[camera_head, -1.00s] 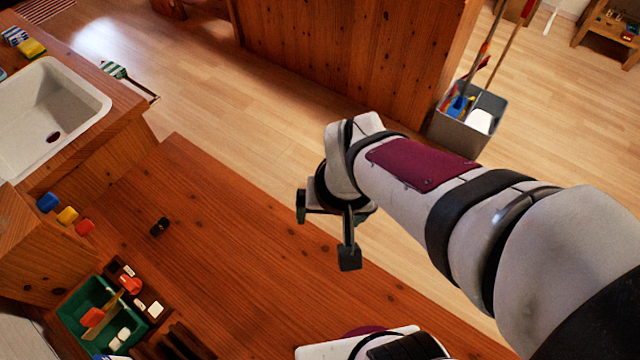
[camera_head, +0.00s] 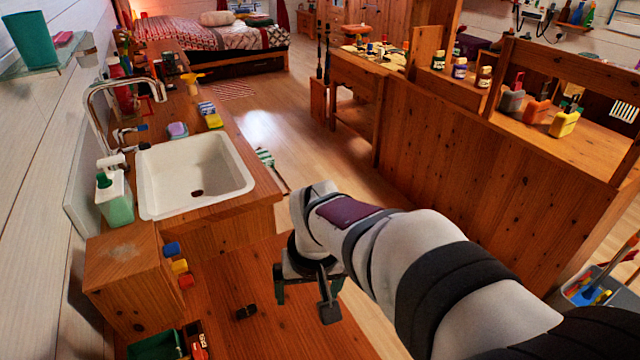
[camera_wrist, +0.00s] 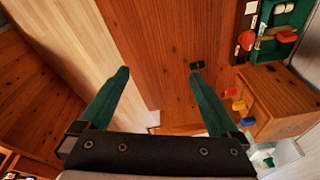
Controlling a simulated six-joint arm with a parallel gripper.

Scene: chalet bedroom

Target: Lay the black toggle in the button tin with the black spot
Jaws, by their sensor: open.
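The black toggle is likely the small dark piece (camera_head: 246,312) lying on the brown wooden tabletop (camera_head: 215,285); it also shows in the wrist view (camera_wrist: 196,66), just beyond the tip of the right finger. My gripper (camera_head: 304,300) is open and empty, above the tabletop and to the right of the dark piece. In the wrist view my gripper's (camera_wrist: 160,73) green fingers are wide apart. I cannot make out a button tin with a black spot in either current view.
A green box (camera_wrist: 276,50) and a brown strip (camera_wrist: 247,28) of small pieces sit near the table's end. A white sink (camera_head: 165,165) stands beyond.

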